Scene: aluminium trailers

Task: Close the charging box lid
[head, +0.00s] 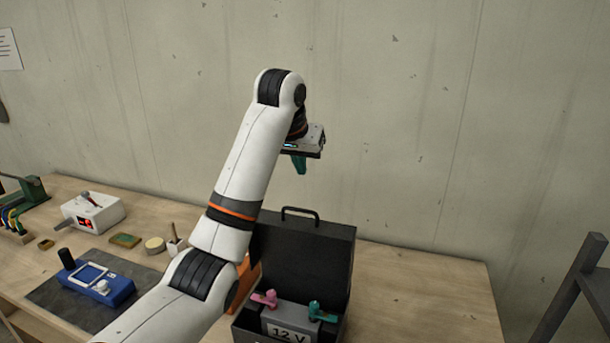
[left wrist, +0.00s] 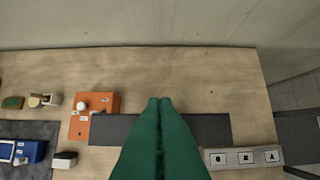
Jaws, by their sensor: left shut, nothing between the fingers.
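The charging box is dark grey, and its lid (head: 325,250) stands open and upright at the back, with a black handle (head: 300,211) on its top edge. Inside the box is a battery marked 12 V (head: 290,328), with a pink clamp (head: 264,299) and a teal clamp (head: 317,311). My left gripper (head: 299,168) has green fingers and is shut and empty, above the lid and apart from it in the head view. In the left wrist view the fingers (left wrist: 165,102) cover part of a dark strip (left wrist: 208,128), which looks like the lid from above. My right gripper is out of view.
An orange box (left wrist: 95,104) stands close left of the lid, mostly hidden by my arm in the head view. A blue meter (head: 100,286) lies on a dark mat farther left. A panel with symbols (left wrist: 245,157) is at right.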

